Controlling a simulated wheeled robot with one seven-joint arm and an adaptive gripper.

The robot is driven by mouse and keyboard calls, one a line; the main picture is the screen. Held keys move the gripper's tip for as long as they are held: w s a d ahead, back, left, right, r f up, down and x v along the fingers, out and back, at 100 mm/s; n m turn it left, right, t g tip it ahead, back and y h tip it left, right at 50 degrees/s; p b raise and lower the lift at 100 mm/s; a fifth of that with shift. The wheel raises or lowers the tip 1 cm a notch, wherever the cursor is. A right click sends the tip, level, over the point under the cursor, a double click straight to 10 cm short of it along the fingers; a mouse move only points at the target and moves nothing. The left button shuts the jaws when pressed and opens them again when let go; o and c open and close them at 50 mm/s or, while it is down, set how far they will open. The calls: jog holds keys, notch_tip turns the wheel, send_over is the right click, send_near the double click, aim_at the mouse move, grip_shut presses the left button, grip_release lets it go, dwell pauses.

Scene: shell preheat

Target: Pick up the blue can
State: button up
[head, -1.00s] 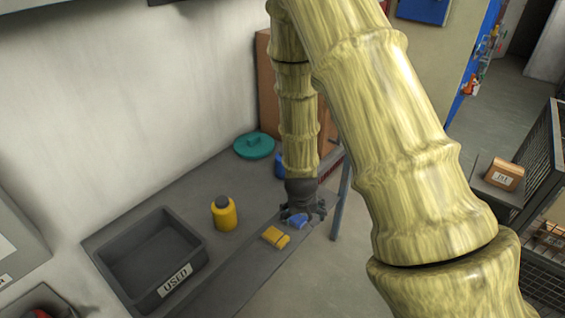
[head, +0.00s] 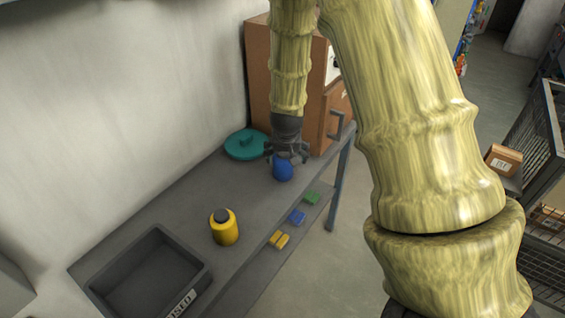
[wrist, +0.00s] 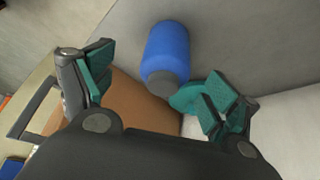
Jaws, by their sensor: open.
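The blue can (head: 283,169) stands on the grey bench in the head view, just below my gripper (head: 287,152). In the wrist view the blue can (wrist: 167,54) lies ahead of my gripper (wrist: 155,92), between the lines of its two fingers, with a grey cap end facing the camera. The fingers with teal pads are spread wide, and nothing is held between them. In the head view the gripper hides the top of the can.
A teal lid (head: 245,144) lies left of the can. A brown cabinet (head: 262,85) stands behind. A yellow can (head: 224,228) and a dark bin (head: 190,300) are nearer. Green, blue and yellow blocks (head: 297,216) line the lower front ledge. The bench between the cans is clear.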

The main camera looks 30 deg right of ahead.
aim_at(284, 159)
jog(key=w+f, duration=0.2)
jog(key=f, duration=0.1)
jog(key=shift+p, duration=0.3)
jog(key=shift+s+d+f, duration=0.1)
jog(key=shift+f, duration=0.25)
jog(key=shift+p+x, duration=0.7)
jog(key=shift+x, duration=0.1)
jog(key=shift+p+x, duration=0.65)
jog(key=shift+x, duration=1.2)
jog(key=shift+c, duration=0.5)
jog(key=c, duration=1.3)
jog(key=shift+o, duration=0.2)
jog(key=shift+r, duration=0.1)
